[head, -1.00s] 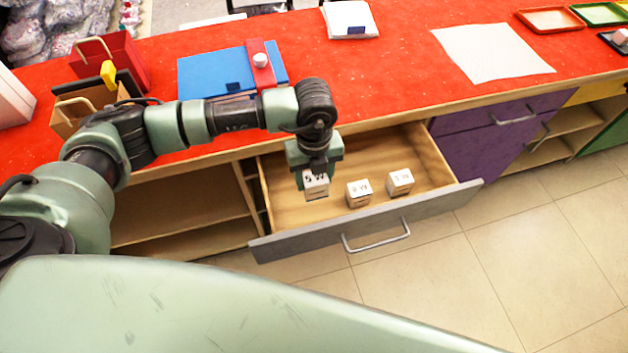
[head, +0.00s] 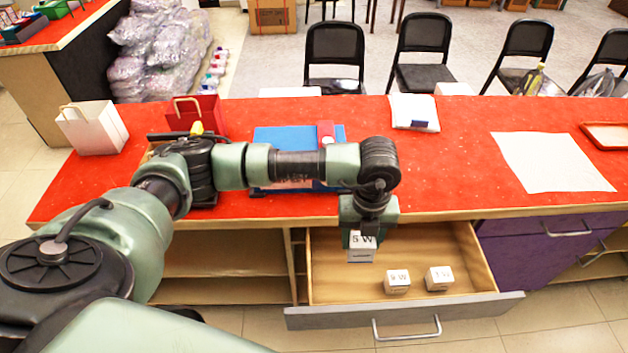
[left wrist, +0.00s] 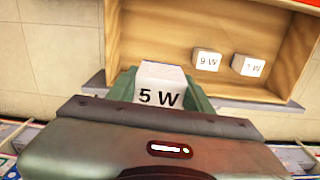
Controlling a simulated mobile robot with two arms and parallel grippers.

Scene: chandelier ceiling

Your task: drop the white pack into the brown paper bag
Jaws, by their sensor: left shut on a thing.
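My left gripper (head: 362,236) is shut on a white pack (head: 362,252) marked "5 W", held above the open drawer. In the left wrist view the pack (left wrist: 160,92) sits between the two green fingers. The brown paper bag (head: 149,154) stands on the red counter at the left; my left arm hides most of it, and only a sliver shows. The gripper is well to the right of the bag. My right gripper is not in view.
A white bag (head: 92,128) and a red bag (head: 207,112) stand near the brown one. A blue case (head: 270,140) lies behind my forearm.

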